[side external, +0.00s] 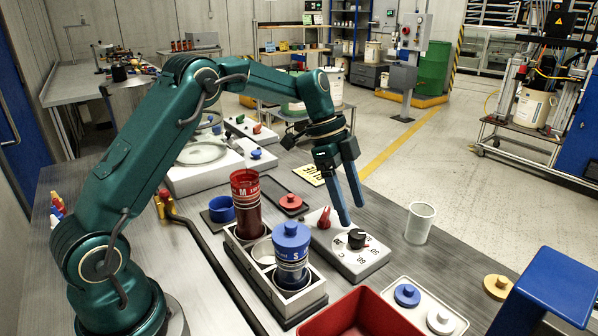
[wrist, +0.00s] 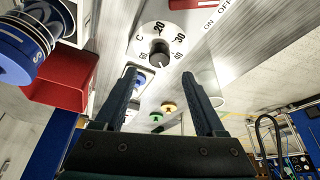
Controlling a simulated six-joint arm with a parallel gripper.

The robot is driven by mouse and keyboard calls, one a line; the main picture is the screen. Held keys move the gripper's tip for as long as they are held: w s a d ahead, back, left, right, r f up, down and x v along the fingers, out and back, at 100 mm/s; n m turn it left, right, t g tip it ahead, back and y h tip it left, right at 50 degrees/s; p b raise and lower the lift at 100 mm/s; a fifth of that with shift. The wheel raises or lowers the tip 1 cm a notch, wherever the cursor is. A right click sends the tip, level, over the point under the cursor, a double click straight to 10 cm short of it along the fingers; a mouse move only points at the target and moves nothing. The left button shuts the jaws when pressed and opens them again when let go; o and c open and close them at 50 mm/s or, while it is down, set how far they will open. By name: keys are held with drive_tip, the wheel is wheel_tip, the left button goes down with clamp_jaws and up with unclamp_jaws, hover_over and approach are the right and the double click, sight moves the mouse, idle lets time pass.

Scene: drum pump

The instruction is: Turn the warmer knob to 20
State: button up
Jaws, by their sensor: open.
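The black warmer knob (side external: 356,239) sits on a white panel with a numbered dial. In the wrist view, the knob (wrist: 159,53) lies beyond the fingertips and roughly midway between them, with 20 and 30 printed beside it. The knob's pointer is too small to read surely. My gripper (side external: 352,214) is open and empty, fingers pointing down above the panel near the knob. In the wrist view, my gripper (wrist: 159,76) has a wide gap between its fingers. It appears apart from the knob.
A red switch (side external: 323,218) is on the same panel, by the ON and OFF marks. A holder (side external: 284,305) with a red cup (side external: 246,195) and a blue-lidded bottle (side external: 291,250) stands left. A clear cup (side external: 419,224) stands right; a red bin (side external: 362,315) is in front.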

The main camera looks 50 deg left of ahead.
sight(357, 233)
drive_tip(key=shift+f, duration=0.5)
drive_tip(key=shift+x, duration=2.3)
clamp_jaws()
